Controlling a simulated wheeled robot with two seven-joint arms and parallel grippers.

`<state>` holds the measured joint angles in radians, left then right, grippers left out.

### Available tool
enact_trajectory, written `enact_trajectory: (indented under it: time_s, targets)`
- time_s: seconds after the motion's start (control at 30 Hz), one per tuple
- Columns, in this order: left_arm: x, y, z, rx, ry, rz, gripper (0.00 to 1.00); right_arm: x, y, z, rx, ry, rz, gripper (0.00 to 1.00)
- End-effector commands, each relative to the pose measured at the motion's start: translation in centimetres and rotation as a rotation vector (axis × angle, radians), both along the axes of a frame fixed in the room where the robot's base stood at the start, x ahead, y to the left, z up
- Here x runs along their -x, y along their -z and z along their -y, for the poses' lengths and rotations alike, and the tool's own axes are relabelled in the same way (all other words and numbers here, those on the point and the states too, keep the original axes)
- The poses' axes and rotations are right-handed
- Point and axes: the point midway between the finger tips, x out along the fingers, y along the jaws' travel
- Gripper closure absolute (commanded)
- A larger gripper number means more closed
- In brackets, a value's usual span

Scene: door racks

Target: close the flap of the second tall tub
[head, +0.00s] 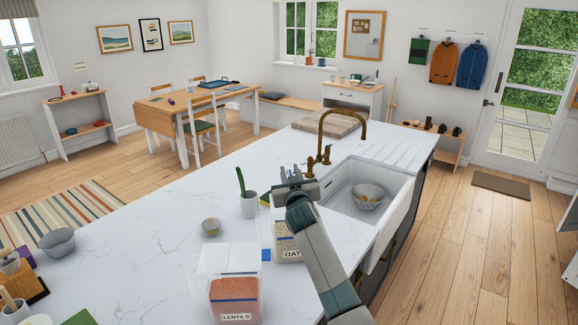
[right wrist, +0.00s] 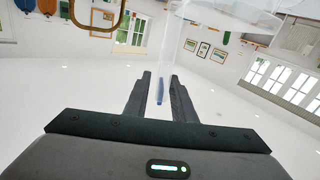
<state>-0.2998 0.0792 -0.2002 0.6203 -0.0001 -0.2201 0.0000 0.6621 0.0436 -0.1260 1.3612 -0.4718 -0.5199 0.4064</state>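Two tall clear tubs stand on the white counter. The lentils tub (head: 235,298), with reddish contents, is at the front. The oats tub (head: 287,248), with pale contents, is behind it, partly hidden by my right arm. My right gripper (head: 291,177) is above and behind the oats tub. In the right wrist view its fingers (right wrist: 160,80) are apart, with a clear panel (right wrist: 168,50) and a small blue strip (right wrist: 160,90) showing between or beyond them. I cannot tell whether they touch it, or which tub it belongs to. My left gripper is not in view.
The sink (head: 385,195), holding a bowl, and brass tap (head: 327,140) lie to the right and behind. The counter's left middle is clear.

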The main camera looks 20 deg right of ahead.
Motion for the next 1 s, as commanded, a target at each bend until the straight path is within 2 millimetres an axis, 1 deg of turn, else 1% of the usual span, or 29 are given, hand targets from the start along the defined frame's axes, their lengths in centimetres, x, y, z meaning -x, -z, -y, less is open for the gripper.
enact_trajectory:
  time_s: [0.1,0.27,0.67,0.7,0.8,1.0]
  targets:
    - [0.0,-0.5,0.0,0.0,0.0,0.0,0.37,-1.2,-0.1,0.2,-0.001,0.0,-0.001,0.77]
    - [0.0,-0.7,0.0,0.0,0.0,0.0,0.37,-2.1,-0.1,0.3,-0.001,0.0,0.0,0.77]
    - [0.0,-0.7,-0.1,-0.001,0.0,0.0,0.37,-2.4,0.0,0.4,-0.001,0.0,0.0,0.77]
    - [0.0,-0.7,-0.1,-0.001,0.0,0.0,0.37,-2.4,0.0,0.4,-0.001,0.0,0.0,0.79]
    - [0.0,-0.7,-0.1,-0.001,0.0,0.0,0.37,-2.4,0.0,0.4,-0.001,0.0,0.0,1.0]
    - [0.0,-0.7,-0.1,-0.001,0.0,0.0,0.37,-2.4,0.0,0.3,-0.001,0.0,0.0,1.0]
